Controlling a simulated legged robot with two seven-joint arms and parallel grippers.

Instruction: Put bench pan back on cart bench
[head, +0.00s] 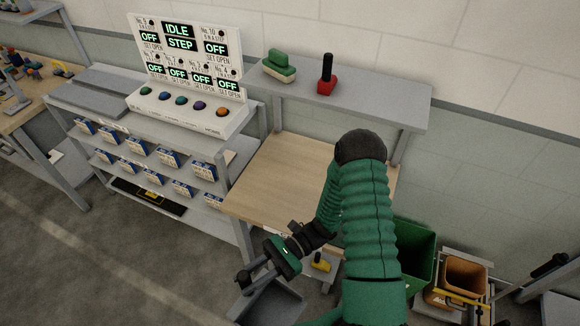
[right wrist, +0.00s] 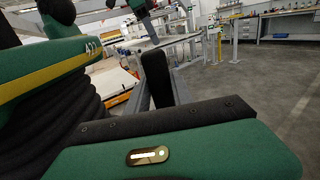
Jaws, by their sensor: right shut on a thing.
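The grey pan (head: 275,304) is low at the bottom of the head view, in front of the wooden bench and below its top. My right gripper (head: 250,281) is shut at the pan's left side, apparently on its edge; the exact contact is too small to make out. The bench's wooden top (head: 275,180) is bare where it shows, and my green right arm covers its right part. In the right wrist view, a dark finger (right wrist: 157,78) stands up beside a grey strip; I cannot tell whether that is the pan. My left gripper is out of view.
A shelf (head: 400,105) above the bench carries a green block (head: 278,66) and a red-based tool (head: 327,80). A control panel (head: 185,75) stands on the rack at left. A green bin (head: 420,250) and an orange bin (head: 463,275) are at right. The floor at left is clear.

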